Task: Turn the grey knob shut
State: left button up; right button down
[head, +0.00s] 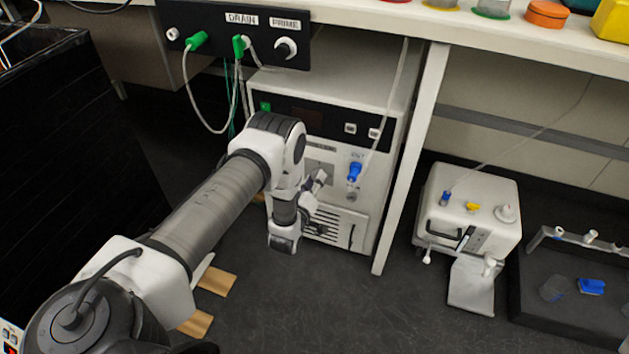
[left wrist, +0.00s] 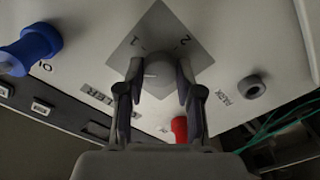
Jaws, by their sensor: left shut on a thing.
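The grey knob (left wrist: 160,76) sits on a diamond-looking plate (left wrist: 156,24) marked 1 and 2, in the left wrist view. The plate is on the front of a white cabinet unit (head: 332,80) under the bench. My left gripper (left wrist: 159,70) has one finger on each side of the knob and is shut on it. In the head view my left gripper (head: 321,177) reaches the unit's front and hides the knob. I cannot tell which mark the knob points to. My right gripper is not in view.
A blue fitting (head: 354,172) is right of the gripper and also shows in the left wrist view (left wrist: 38,44). A red part (left wrist: 179,129) lies close below the fingers in that view. A drain and prime panel (head: 235,38) hangs above. A bench leg (head: 412,160) stands right.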

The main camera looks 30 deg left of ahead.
pick_arm(q)
jog(key=n+b, duration=0.1)
jog(key=n, duration=0.8)
jog(key=shift+w+n, duration=0.1)
jog(key=shift+n, duration=0.2)
dwell(0.4)
jog(key=o, duration=1.2)
jog(key=shift+c, duration=0.2)
jog(key=v, duration=0.7)
jog(key=shift+s, duration=0.25)
